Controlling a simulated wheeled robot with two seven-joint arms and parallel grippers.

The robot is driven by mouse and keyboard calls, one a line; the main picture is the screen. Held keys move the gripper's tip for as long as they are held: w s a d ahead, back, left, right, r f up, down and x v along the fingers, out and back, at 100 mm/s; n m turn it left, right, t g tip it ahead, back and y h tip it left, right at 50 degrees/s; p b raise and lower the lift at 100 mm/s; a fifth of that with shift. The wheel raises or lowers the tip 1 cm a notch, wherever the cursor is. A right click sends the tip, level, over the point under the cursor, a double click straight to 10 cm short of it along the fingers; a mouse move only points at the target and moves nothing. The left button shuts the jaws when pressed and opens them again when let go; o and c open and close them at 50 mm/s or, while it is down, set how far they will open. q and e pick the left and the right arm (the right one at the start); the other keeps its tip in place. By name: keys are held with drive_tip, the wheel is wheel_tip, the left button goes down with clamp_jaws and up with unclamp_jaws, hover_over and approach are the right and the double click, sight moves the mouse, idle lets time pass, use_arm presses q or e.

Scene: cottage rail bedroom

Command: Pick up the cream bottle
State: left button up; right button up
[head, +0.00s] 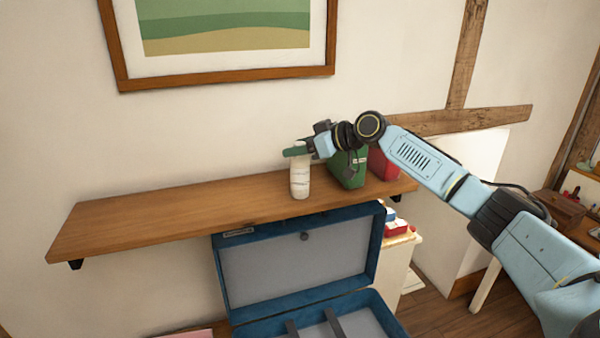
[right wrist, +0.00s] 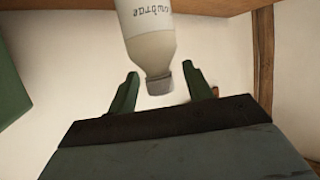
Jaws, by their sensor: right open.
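The cream bottle (head: 300,180) stands upright on the wooden shelf (head: 170,218), near the shelf's front edge. My right gripper (head: 298,149) reaches in from the right at the height of the bottle's top. In the right wrist view the bottle (right wrist: 150,42) appears upside down, with printing on its label. There its grey cap (right wrist: 159,85) shows between the two green fingertips of my open right gripper (right wrist: 161,90), with a gap on each side. My left gripper is not in view.
A green container (head: 347,170) and a red one (head: 383,164) stand right of the bottle, close to my right arm. An open blue case (head: 228,285) lies below the shelf. A framed picture (head: 225,78) hangs above. The shelf's left part is clear.

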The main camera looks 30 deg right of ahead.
clamp_jaws()
idle(0.3)
